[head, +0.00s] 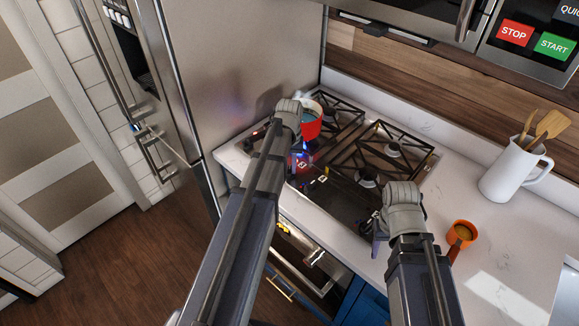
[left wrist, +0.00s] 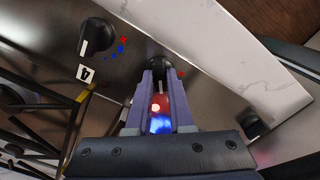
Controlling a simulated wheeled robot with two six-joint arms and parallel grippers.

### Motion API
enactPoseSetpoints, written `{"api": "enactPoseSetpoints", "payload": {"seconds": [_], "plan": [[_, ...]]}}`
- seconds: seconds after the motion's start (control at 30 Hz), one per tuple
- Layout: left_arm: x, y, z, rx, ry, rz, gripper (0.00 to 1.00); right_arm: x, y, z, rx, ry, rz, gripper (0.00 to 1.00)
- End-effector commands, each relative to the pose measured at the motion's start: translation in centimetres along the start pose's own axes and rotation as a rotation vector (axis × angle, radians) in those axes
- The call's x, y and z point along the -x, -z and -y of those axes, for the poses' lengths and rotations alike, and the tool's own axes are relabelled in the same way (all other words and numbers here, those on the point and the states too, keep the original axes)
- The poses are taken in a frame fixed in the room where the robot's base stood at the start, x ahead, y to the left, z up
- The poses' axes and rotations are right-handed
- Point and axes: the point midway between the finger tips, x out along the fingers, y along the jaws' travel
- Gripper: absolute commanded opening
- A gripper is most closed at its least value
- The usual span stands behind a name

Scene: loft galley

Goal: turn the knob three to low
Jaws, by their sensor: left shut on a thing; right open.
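In the left wrist view a black stove knob (left wrist: 158,66) with a white pointer line sits between the two fingers of my left gripper (left wrist: 158,80), which is shut on it. A red mark shows beside it; its number label is hidden by the gripper. A neighbouring black knob (left wrist: 97,36), with red and blue marks and a number plate (left wrist: 86,72) reading 4, is to the left. Another black knob (left wrist: 254,124) is at the right. In the head view my left gripper (head: 301,155) is at the stove's front panel. My right gripper (head: 378,232) is open, near the front counter edge.
A red pot (head: 309,125) stands on the gas stove (head: 352,150), partly behind my left arm. The fridge (head: 240,60) rises close at left.

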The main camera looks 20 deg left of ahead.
Motion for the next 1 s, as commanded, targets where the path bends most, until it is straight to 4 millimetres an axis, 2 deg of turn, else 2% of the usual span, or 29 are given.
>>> {"api": "enactPoseSetpoints", "payload": {"seconds": [0.6,0.63,0.87,1.0], "plan": [[0.0,-0.01,0.0,-0.038,0.0,0.0,0.0,0.0,0.0,0.0,0.0,0.0,0.0,0.5],[0.0,-0.01,0.0,-0.038,0.0,0.0,0.22,0.0,0.0,0.0,0.0,0.0,0.0,0.5],[0.0,0.0,0.0,-0.037,0.0,0.0,0.48,0.0,0.0,0.0,0.0,0.0,0.0,0.5],[0.0,0.0,0.0,-0.037,0.0,0.0,0.5,0.0,0.0,0.0,0.0,0.0,0.0,0.5]]}}
